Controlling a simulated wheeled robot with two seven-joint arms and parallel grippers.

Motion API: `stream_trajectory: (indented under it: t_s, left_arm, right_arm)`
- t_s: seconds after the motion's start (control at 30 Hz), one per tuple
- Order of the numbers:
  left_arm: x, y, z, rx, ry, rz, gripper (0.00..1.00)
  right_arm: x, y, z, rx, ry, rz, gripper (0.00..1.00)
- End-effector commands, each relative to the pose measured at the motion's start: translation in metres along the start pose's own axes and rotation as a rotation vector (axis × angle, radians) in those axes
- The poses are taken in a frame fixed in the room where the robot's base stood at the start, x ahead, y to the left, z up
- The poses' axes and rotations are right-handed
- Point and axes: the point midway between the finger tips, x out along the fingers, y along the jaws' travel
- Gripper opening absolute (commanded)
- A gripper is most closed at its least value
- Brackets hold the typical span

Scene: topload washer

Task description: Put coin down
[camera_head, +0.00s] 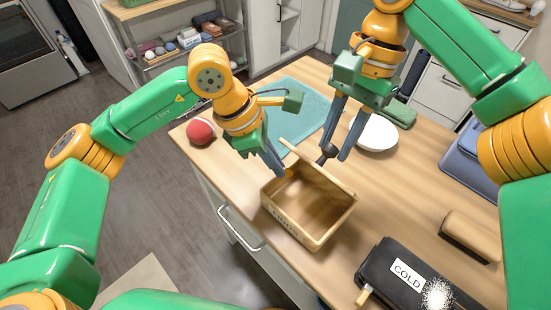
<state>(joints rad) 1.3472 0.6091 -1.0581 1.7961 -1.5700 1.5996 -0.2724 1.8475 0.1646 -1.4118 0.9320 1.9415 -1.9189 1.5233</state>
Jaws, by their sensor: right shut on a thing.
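My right gripper (335,156) points down over the far side of an open wooden box (309,245), with a small dark rounded thing (328,150) at its fingertips. I cannot tell whether this thing is the coin; no coin can be clearly made out. My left gripper (279,172) points down at the box's far left corner, close to or touching its rim. Its fingers overlap in the view, so their opening is unclear. The box stands upright on the wooden counter (392,200), with unreadable lettering on its front. Its visible floor looks bare.
A red ball (201,131) lies at the counter's left edge. A teal cloth (303,97) and a white bowl (377,134) are behind the box.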

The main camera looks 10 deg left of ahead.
Motion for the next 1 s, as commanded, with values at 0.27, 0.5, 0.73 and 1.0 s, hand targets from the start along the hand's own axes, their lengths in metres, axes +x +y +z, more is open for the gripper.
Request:
stream_trajectory:
  t_s: [0.27, 0.5, 0.73, 1.0]
  left_arm:
    - [0.002, 0.0, -0.001, 0.0, 0.0, 0.0, 0.33]
    - [-0.004, 0.0, 0.002, 0.001, 0.0, 0.002, 0.33]
    - [-0.065, 0.001, 0.004, 0.0, -0.002, 0.006, 0.33]
    - [-0.122, 0.0, 0.004, 0.0, -0.001, 0.002, 0.33]
  right_arm:
    - [0.001, 0.0, -0.001, 0.001, 0.001, 0.002, 0.0]
    - [0.001, 0.0, -0.001, 0.001, 0.001, 0.002, 0.0]
    - [0.001, 0.0, -0.001, 0.001, 0.001, 0.002, 0.0]
    - [0.001, 0.0, -0.001, 0.001, 0.001, 0.002, 0.0]
